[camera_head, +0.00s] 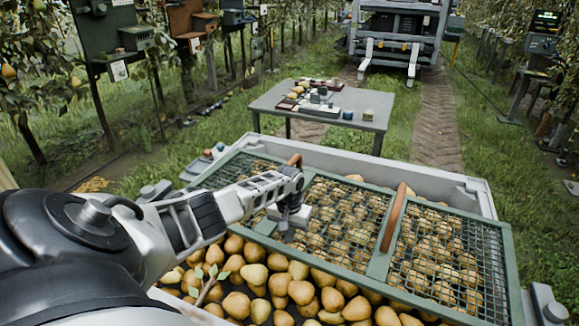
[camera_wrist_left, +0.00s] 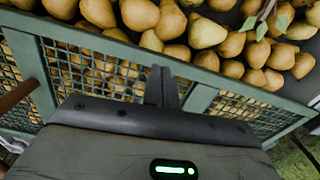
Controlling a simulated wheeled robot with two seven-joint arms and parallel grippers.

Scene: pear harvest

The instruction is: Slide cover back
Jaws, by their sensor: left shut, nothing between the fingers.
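The cover is a green-framed wire mesh panel (camera_head: 378,262) lying over the far part of a large grey bin (camera_head: 340,158) full of pears. A brown handle (camera_head: 394,217) stands on its crossbar; another handle (camera_head: 295,160) shows behind my arm. My left gripper (camera_head: 288,222) is shut and empty, low at the cover's near side. In the left wrist view its fingers (camera_wrist_left: 162,85) are over the green frame (camera_wrist_left: 120,48) beside a crossbar; I cannot tell whether they touch it. A brown handle (camera_wrist_left: 18,96) is at the left edge there. My right gripper is out of view.
Uncovered pears (camera_head: 300,290) fill the near strip of the bin, with a leafy twig (camera_head: 207,284) on them. A grey table (camera_head: 345,112) with pears and small items stands beyond. A vehicle (camera_head: 400,35) is at the back, with trees on both sides.

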